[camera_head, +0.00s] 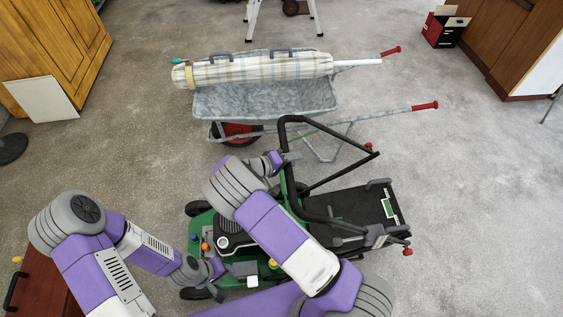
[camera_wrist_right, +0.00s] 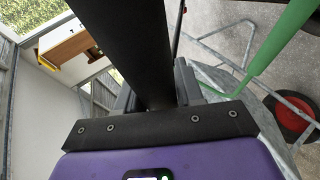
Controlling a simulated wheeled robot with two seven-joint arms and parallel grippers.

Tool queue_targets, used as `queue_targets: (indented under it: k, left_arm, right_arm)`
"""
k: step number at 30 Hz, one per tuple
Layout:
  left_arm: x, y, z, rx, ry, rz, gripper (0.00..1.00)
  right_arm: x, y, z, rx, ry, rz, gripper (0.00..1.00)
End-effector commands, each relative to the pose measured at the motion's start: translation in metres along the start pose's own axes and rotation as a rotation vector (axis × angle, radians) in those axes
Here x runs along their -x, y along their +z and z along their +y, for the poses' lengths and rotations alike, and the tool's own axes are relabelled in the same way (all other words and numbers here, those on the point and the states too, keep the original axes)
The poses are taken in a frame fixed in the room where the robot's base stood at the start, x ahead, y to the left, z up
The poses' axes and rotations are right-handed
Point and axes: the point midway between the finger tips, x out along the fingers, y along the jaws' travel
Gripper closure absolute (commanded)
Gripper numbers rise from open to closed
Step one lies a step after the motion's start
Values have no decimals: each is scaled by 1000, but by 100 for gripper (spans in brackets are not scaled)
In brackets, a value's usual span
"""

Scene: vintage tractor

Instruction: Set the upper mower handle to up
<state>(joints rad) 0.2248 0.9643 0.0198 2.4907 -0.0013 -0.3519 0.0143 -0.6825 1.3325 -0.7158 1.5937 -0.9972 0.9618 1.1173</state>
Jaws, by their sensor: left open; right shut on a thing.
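The green mower (camera_head: 201,228) stands on the concrete floor at the lower middle of the head view. Its black tubular upper handle (camera_head: 325,129) rises above the black grass bag (camera_head: 352,207). My right gripper (camera_head: 286,158) is shut on the left side of this handle. In the right wrist view the black handle tube (camera_wrist_right: 140,45) runs between the two grey fingers (camera_wrist_right: 155,88). My left gripper (camera_head: 238,269) is open and low over the mower's front deck, beside the engine; its fingertips are small and hard to make out. My right arm hides part of the engine and handle.
A grey wheelbarrow (camera_head: 265,99) with red grips stands close behind the mower, carrying a plaid ironing board (camera_head: 260,69). A wooden cabinet (camera_head: 50,45) is at upper left, a red box (camera_head: 440,31) at upper right. The floor on the right is clear.

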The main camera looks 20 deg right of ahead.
Motion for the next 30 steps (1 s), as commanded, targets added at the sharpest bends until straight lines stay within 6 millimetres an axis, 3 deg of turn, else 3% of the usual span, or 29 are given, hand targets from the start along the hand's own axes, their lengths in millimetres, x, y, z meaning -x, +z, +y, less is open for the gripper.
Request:
queue_targets:
  k: [1,3,12,19,30]
  left_arm:
    - [10,0,4,0,0,0,57]
    - [17,1,6,0,0,0,57]
    - [34,2,13,0,0,0,57]
    - [39,2,14,0,0,0,57]
    - [39,2,14,0,0,0,57]
  right_arm:
    - [0,-2,20,-11,-7,0,100]
    - [-3,0,32,-21,-28,0,100]
    - [-15,4,70,-48,-96,0,100]
    - [-20,6,81,-55,-118,2,100]
    - [-20,6,82,-57,-121,2,100]
